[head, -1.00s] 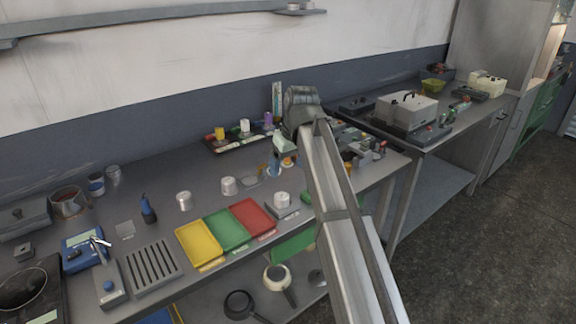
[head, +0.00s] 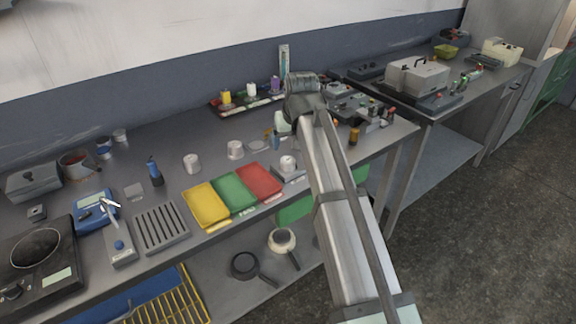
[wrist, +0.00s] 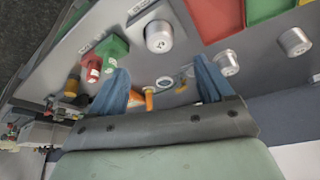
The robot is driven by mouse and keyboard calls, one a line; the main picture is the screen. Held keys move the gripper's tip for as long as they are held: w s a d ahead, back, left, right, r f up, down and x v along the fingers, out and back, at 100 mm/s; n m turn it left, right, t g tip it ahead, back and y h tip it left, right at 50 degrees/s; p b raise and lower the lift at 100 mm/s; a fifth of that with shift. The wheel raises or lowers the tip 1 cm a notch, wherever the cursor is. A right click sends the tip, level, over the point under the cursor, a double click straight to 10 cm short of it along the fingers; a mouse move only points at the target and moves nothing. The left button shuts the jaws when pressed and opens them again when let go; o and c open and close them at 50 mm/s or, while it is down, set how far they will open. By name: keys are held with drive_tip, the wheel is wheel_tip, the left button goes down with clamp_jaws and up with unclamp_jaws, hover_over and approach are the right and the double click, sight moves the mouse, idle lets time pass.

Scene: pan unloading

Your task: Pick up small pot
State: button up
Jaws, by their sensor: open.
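A small pot (head: 78,163) with a reddish-brown inside stands at the back left of the bench in the head view. Two pans also show on the lower shelf: a dark one (head: 245,265) and a cream one (head: 282,240). I cannot tell which of these the task names. My gripper (head: 273,139) is over the middle of the bench, far right of the pot and above shelf level. In the wrist view its blue fingers (wrist: 160,72) are spread and nothing is between them. No pot shows in the wrist view.
Yellow (head: 207,205), green (head: 235,192) and red (head: 259,181) trays lie along the front edge. Several metal cylinders (head: 192,163) stand behind them. A slotted grey block (head: 160,228) and a hotplate (head: 38,250) are at left. A second bench (head: 440,115) is at right.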

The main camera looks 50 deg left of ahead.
sight(288, 160)
drive_tip(key=shift+x, duration=5.1)
drive_tip(key=c, duration=1.3)
drive_tip(key=shift+r, duration=0.15)
